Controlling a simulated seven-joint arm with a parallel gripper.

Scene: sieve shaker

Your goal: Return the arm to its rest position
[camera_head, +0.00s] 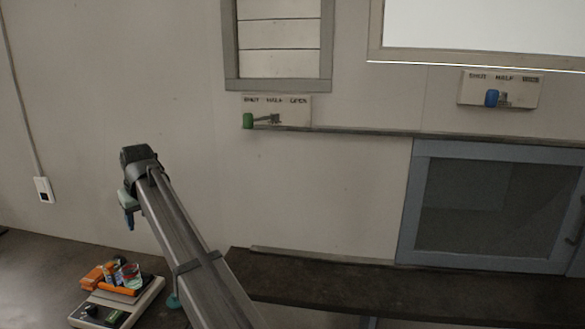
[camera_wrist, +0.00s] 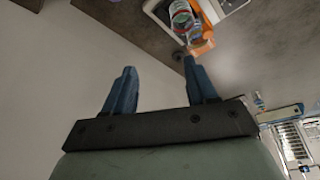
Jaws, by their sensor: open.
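My arm (camera_head: 185,235) reaches up from the bottom of the head view toward the upper left. My gripper (camera_head: 129,222) hangs at its far end, above the bench and in front of the pale wall. In the wrist view my gripper (camera_wrist: 160,78) shows two blue fingers spread apart, with nothing between them. It is open and empty. The gripper is small in the head view, so its fingers are hard to separate there.
Below the gripper, a pale device (camera_head: 115,306) on the dark bench (camera_head: 40,275) bears an orange item (camera_head: 98,275) and a clear cup (camera_head: 130,275) with coloured contents. A blue-framed cabinet (camera_head: 410,200) stands right. Panels with a green handle (camera_head: 248,120) and blue handle (camera_head: 491,98) are on the wall.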

